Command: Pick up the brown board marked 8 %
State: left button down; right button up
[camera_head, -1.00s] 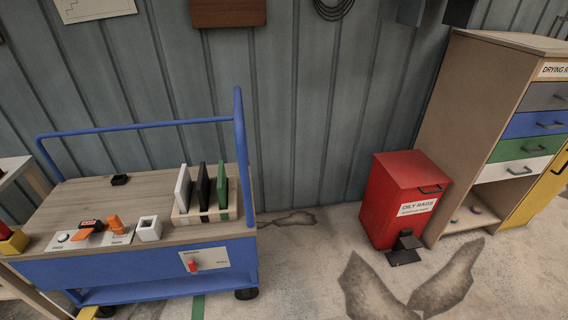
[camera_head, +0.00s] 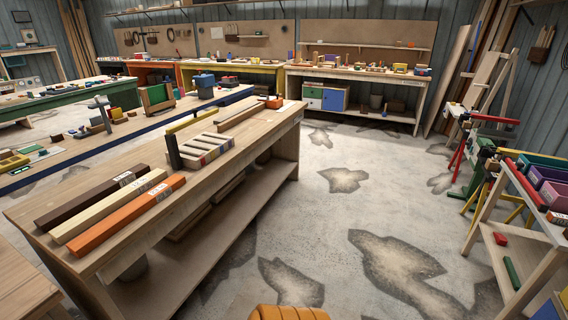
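A dark brown board (camera_head: 85,200) lies on the near wooden workbench (camera_head: 215,178), toward its left end. It has a small white label near its far end, and the marking is too small to read. A pale board (camera_head: 105,207) and an orange board (camera_head: 122,215) lie parallel beside it, each with a similar label. The brown board is the farthest left of the three and nothing lies on it. Neither of my grippers shows in this view.
Concrete floor to the bench's right is open. A trestle stand with coloured bins (camera_head: 545,180) is at the right.

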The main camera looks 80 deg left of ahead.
aim_at(52, 218)
jog(key=u, duration=3.85)
